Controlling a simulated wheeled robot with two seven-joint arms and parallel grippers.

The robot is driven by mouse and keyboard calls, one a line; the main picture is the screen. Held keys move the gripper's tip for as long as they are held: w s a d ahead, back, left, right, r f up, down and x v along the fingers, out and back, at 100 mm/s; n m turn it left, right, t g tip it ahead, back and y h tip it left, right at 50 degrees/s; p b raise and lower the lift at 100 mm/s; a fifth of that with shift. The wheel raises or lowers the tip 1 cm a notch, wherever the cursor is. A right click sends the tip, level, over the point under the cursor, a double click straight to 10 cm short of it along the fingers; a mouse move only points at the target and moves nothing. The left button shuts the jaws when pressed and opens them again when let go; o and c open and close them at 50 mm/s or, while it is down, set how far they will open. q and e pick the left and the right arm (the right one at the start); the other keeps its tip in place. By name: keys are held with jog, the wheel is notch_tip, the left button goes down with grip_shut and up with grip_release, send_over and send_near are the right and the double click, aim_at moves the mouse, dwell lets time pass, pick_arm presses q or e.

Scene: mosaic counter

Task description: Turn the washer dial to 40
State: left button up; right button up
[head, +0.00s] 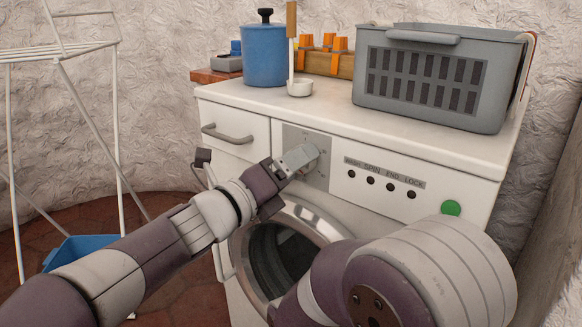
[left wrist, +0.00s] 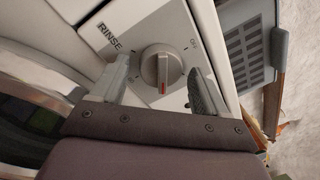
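The washer (head: 240,100) is white with a round door. Its dial (left wrist: 162,68) is a grey knob with a raised grip bar and a red mark, on a grey panel (head: 320,180). In the left wrist view the red mark is at the bar's end nearest my gripper. My left gripper (head: 300,158) is at the panel and hides most of the dial in the head view. The left wrist view shows its fingers apart, one on each side of the dial, with gaps visible. "RINSE" is readable; I cannot make out a 40. My right gripper is out of view.
Right of the panel are several dark buttons and a green button (head: 451,208). The round door (head: 318,219) is below. A drying rack (head: 60,55) is at left.

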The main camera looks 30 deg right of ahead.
pick_arm(q)
jog(key=p+v, duration=0.3)
jog(key=v, duration=0.9)
jog(key=shift+a, duration=0.3)
jog(key=shift+s, duration=0.15)
